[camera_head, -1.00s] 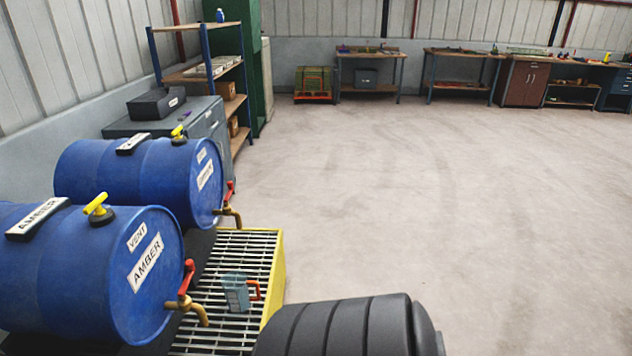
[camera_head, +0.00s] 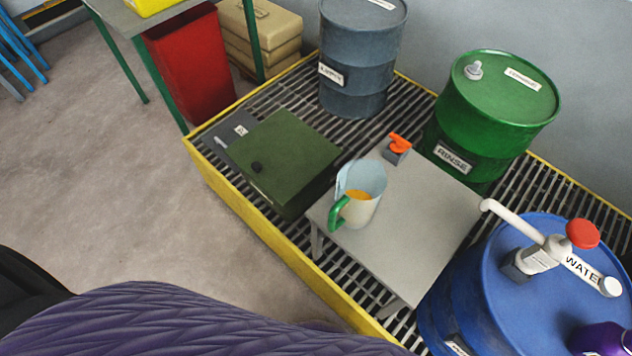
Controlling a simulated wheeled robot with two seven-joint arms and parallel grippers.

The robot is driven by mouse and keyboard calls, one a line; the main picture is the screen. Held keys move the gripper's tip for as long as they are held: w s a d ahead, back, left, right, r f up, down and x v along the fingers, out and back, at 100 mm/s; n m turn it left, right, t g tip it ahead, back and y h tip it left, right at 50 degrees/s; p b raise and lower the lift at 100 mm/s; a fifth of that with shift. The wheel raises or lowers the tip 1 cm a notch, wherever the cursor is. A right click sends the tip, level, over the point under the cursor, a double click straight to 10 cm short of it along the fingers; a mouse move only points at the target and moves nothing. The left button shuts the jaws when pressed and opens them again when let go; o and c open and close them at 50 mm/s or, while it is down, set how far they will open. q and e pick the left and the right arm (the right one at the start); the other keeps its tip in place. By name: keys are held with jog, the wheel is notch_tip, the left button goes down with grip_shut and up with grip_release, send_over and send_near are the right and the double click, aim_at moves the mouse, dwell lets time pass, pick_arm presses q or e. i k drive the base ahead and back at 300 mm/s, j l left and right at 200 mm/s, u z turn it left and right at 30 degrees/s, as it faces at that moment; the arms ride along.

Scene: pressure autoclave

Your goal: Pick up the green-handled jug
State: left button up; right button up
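The green-handled jug (camera_head: 358,195) stands upright near the left corner of a small grey table (camera_head: 425,228). It has a pale, see-through body with something orange-yellow inside, and its green handle (camera_head: 337,212) points toward the lower left of the picture. Nothing is seen holding the jug.
The table stands on a yellow-edged grating (camera_head: 218,178). A dark green box (camera_head: 283,155) lies left of the jug. A small orange-topped object (camera_head: 398,148) is behind it. A green RINSE drum (camera_head: 490,110), grey drum (camera_head: 358,65) and blue WATER drum (camera_head: 480,290) with a pump stand around.

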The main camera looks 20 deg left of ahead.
aim_at(361, 184)
jog(key=i+j+z, duration=0.15)
jog(key=j+z, duration=0.2)
jog(key=j, duration=0.25)
jog(key=j+z, duration=0.3)
jog(key=j, duration=0.3)
jog(key=j+z, duration=0.35)
jog(key=j, duration=0.3)
jog(key=j+z, duration=0.3)
jog(key=j, duration=0.3)
jog(key=k+j+z, duration=0.35)
jog(key=j, duration=0.25)
jog(key=i, duration=0.1)
